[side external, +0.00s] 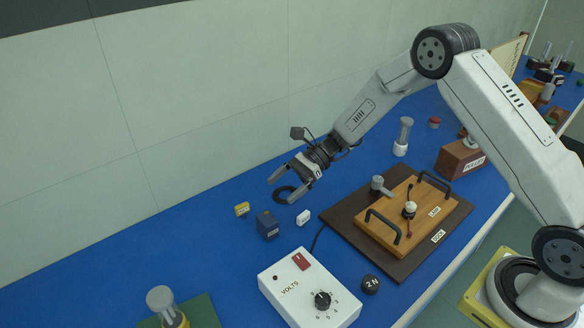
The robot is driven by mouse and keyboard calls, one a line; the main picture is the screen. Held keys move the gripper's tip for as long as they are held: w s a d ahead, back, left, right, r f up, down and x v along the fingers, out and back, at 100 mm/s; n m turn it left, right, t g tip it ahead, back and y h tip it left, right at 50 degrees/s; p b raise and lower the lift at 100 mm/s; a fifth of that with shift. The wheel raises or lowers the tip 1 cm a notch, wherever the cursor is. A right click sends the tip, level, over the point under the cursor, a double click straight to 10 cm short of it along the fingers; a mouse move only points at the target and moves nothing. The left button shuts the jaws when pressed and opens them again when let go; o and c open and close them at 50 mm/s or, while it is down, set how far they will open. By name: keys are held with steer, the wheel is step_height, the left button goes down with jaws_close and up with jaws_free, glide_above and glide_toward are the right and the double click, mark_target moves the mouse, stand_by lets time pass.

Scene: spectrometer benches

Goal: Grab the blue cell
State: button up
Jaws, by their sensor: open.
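A small dark blue block (267,224), which looks like the blue cell, stands upright on the blue bench (210,217) near the wall. A pale label shows on its front. My gripper (276,188) is open and empty, above and slightly right of the blue block, apart from it. Its two fingers point down and left. A dark ring (285,195) lies on the bench beneath the fingers and is partly hidden by them.
A small yellow block (242,209) stands close left of the blue one, and a small white block (303,217) stands to its right. A white VOLTS box (309,290) is in front. A wooden board with handles (405,217) lies to the right.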

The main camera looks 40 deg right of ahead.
glide_toward(260, 221)
steer(key=shift+a+f, duration=0.9)
steer(key=shift+f, duration=0.25)
steer(key=shift+r+x, duration=0.2)
steer(key=shift+x, duration=3.65)
steer(key=shift+a, duration=0.1)
steer(key=c, duration=1.3)
steer(key=shift+r, duration=0.2)
steer(key=shift+r, duration=0.85)
steer(key=s+d+r, duration=0.4)
steer(key=s+r, duration=0.7)
steer(key=s, duration=0.2)
steer(key=shift+s, duration=0.3)
